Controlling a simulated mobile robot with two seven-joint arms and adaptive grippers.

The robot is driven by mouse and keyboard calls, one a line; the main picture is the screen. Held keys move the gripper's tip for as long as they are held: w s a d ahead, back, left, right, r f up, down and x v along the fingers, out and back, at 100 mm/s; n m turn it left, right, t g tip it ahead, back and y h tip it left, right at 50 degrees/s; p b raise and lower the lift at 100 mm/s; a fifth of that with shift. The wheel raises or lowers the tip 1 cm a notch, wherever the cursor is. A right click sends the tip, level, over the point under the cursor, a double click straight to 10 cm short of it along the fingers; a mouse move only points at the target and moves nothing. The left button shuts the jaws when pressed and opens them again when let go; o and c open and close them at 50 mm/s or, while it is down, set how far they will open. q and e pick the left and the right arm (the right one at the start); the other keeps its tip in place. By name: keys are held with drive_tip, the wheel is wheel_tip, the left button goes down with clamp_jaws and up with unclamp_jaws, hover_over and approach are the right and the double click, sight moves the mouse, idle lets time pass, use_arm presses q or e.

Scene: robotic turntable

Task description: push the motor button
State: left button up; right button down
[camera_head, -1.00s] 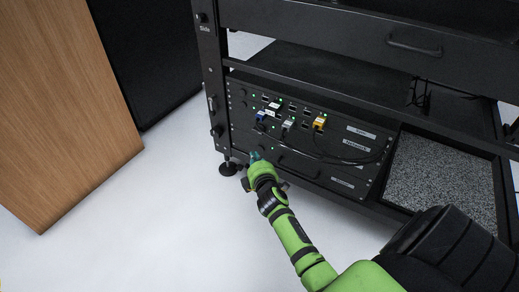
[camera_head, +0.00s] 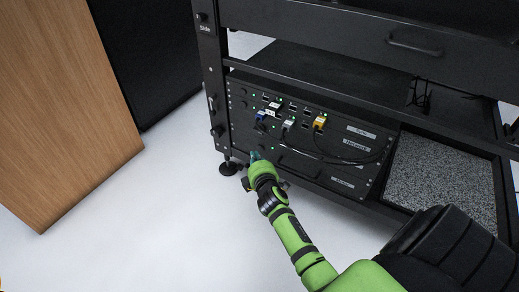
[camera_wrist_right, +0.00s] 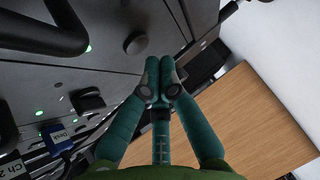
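The dark equipment panel (camera_head: 236,112) is low in the black rack, with a row at its bottom whose small label (camera_head: 342,182) seems to read Motor. My right gripper (camera_head: 255,156) is at the panel's lower left and hides part of that row. In the right wrist view, its teal fingers (camera_wrist_right: 165,78) are together and hold nothing. A round black button (camera_wrist_right: 136,43) stands out from the panel just left of the fingertips, with a visible gap in the picture. Whether the fingertips touch the panel cannot be told.
A black handle (camera_wrist_right: 62,32), another black knob (camera_wrist_right: 88,100) and a blue plug (camera_wrist_right: 57,139) with cables are near the fingers. A wooden cabinet (camera_head: 62,100) stands at the left. White floor is free between it and the rack.

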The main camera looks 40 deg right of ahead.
drive_tip(key=shift+w+d, duration=0.2)
drive_tip(key=shift+d, duration=0.15)
drive_tip(key=shift+w+d, duration=0.15)
drive_tip(key=shift+d, duration=0.25)
idle(0.5)
drive_tip(key=shift+a, duration=0.15)
drive_tip(key=shift+s+a, duration=0.35)
drive_tip(key=shift+a, duration=0.3)
drive_tip(key=s+a, duration=0.2)
drive_tip(key=a, duration=0.3)
drive_tip(key=shift+s+a, duration=0.2)
drive_tip(key=shift+a, duration=0.1)
